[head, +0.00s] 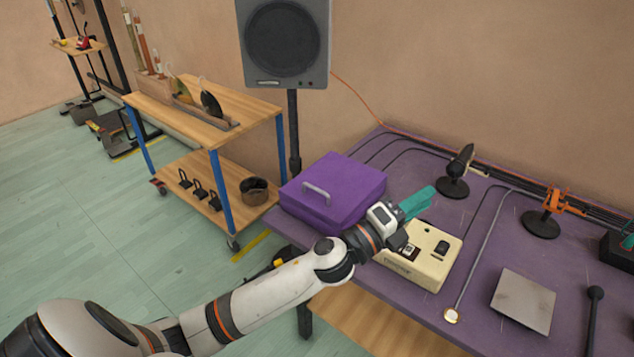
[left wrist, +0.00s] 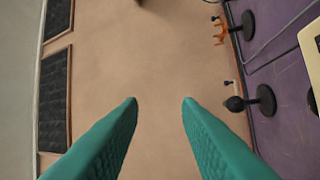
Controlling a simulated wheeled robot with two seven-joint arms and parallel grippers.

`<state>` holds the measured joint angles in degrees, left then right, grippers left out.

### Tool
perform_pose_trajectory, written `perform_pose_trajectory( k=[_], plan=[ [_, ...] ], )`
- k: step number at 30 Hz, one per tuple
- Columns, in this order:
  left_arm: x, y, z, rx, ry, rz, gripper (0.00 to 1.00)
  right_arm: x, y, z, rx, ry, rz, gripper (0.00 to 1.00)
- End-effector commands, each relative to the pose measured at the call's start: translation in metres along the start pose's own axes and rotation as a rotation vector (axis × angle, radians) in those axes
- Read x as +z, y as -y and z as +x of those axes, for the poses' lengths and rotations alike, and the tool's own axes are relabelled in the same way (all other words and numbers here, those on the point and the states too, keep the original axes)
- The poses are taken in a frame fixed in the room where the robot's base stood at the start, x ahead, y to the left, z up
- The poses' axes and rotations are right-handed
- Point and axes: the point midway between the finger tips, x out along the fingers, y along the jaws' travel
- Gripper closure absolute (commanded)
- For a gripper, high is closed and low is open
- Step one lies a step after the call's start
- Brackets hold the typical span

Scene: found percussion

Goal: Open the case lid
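The case is a purple box (head: 345,184) with its lid shut, at the left end of the purple table. My left gripper (head: 418,202) has teal fingers and is to the right of the case, above a cream box, apart from the case. In the left wrist view its two fingers (left wrist: 160,100) stand apart with nothing between them. That view faces the wall, and the case is not in it. My right gripper is in neither view.
The cream box (head: 432,268) stands beside the case on the table. A microphone on a stand (head: 453,188), an orange clamp stand (head: 541,223) and a metal plate (head: 523,300) are to the right. A speaker (head: 287,40) on a pole stands behind the case. A wooden cart (head: 240,112) is to the left.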

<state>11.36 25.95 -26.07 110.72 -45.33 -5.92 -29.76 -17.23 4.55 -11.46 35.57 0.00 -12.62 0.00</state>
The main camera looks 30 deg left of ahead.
Motion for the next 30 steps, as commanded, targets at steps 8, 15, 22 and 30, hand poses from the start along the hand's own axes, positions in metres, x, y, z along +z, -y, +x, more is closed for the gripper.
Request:
perform_pose_trajectory(
  k=[8, 15, 22, 30],
  plan=[
    [0.039, -0.023, 0.028, 0.289, 0.697, 0.993, 0.69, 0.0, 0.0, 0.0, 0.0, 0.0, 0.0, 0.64],
    [-0.06, 0.03, -0.009, 0.193, 1.385, 1.68, 0.69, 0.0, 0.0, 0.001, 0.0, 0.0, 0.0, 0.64],
    [-0.197, 0.02, -0.066, -0.121, 1.921, 1.861, 0.69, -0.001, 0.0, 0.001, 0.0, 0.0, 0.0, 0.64],
    [-0.238, 0.012, -0.091, -0.246, 2.088, 1.832, 0.69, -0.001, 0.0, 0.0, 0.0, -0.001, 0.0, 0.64]
  ],
)
